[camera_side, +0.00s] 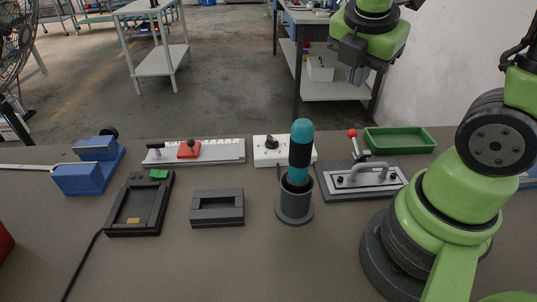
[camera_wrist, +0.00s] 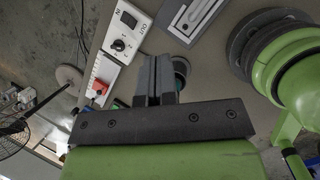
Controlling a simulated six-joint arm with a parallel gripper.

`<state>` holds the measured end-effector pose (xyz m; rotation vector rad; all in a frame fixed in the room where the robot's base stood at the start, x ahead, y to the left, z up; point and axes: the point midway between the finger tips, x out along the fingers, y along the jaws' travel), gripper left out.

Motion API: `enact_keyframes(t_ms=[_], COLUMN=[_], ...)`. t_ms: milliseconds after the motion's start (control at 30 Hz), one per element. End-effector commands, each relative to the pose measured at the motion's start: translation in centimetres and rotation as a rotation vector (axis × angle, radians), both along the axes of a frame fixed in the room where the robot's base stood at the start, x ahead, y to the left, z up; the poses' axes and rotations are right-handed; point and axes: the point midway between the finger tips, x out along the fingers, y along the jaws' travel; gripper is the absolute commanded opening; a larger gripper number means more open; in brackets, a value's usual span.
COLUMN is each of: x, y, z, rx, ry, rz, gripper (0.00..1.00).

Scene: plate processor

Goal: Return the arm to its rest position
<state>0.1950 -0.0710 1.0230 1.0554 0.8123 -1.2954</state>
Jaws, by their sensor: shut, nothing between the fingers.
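My gripper (camera_side: 357,74) is at the upper right of the side view, raised well above the table and clear of everything on it. Its two dark fingers hang down, shut and empty. In the wrist view my gripper (camera_wrist: 158,72) shows near the middle, with its fingers together and nothing between them. My green arm stands at the right of the side view.
The table (camera_side: 260,265) holds a teal-and-black tool upright in a dark cup (camera_side: 295,205), a clamp plate (camera_side: 362,181), a green tray (camera_side: 400,140), a white knob box (camera_side: 270,158), a white rail (camera_side: 222,150), a dark frame block (camera_side: 217,208), a black device (camera_side: 140,208) and a blue block (camera_side: 88,175).

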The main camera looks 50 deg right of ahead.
Motion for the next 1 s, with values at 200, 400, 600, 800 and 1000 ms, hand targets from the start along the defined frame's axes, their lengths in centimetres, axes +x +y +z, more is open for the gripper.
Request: enact_keyframes(t_ms=[200, 400, 600, 800, 1000], x=[-2.5, -4.4, -5.2, -5.2, -5.2], y=[4.8, 8.3, 9.8, 9.9, 9.9], z=[3.9, 6.3, 7.3, 7.4, 7.4], rx=[0.452, 0.875, 1.062, 1.074, 1.072], ry=[-0.435, -0.539, -0.51, -0.504, -0.505], rz=[-0.847, -1.434, -1.68, -1.701, -1.699], gripper=[0.0, 0.0, 0.0, 0.0, 0.0])
